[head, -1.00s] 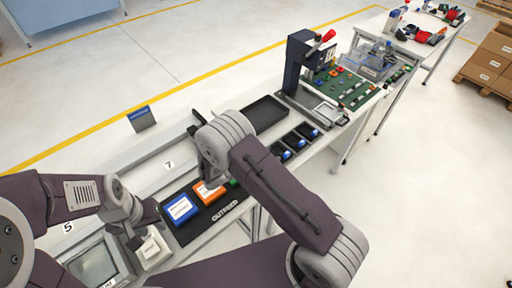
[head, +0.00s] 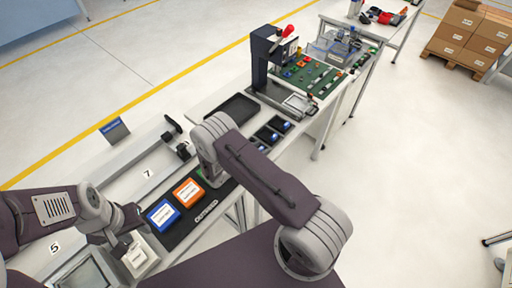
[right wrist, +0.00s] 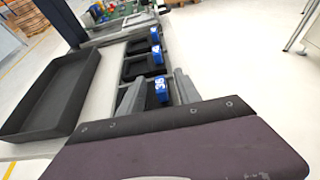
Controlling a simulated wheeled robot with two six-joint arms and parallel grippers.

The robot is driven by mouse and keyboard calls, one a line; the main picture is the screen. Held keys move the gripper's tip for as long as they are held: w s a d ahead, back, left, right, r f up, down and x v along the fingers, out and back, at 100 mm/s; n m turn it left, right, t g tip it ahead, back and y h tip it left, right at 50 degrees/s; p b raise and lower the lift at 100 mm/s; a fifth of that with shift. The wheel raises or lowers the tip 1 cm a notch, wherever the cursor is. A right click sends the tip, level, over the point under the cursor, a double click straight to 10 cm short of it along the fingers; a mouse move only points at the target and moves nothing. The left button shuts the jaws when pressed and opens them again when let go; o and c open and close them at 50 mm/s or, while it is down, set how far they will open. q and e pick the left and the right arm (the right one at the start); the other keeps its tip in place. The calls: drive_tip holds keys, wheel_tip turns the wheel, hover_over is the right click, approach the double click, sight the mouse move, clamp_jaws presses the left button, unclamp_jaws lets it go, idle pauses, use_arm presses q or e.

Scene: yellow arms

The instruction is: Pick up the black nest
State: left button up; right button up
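Black nests with blue number tags stand in a row on the bench, at the far one (head: 283,125) and the middle one (head: 268,136) in the head view. In the right wrist view, the nearest nest has a blue "36" tag (right wrist: 157,91); a second nest (right wrist: 140,66) and a third (right wrist: 140,46) lie beyond it. My right gripper (right wrist: 158,76) has its grey fingers apart, one on each side of the "36" tag; contact cannot be told. In the head view my right arm hides this gripper. My left gripper (head: 128,232) is beside a white box; its fingers are unclear.
A shallow black tray (head: 232,110) lies left of the nests, also large in the right wrist view (right wrist: 22,132). A blue box (head: 163,215) and an orange box (head: 188,192) sit nearer. A dark press (head: 262,62) stands beyond the nests.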

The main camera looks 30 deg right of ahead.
drive_tip(key=shift+w+f, duration=0.1)
clamp_jaws()
drive_tip(key=shift+r, duration=0.4)
drive_tip(key=r, duration=0.2)
drive_tip(key=r+b, duration=0.1)
drive_tip(key=shift+d+r, duration=0.4)
drive_tip(key=s+d+r+b, duration=0.1)
drive_tip(key=s+d+r, duration=0.2)
drive_tip(key=d+r, duration=0.3)
drive_tip(key=shift+s+d+r+b, duration=0.35)
drive_tip(key=shift+d+b, duration=0.05)
drive_tip(key=shift+d, duration=1.85)
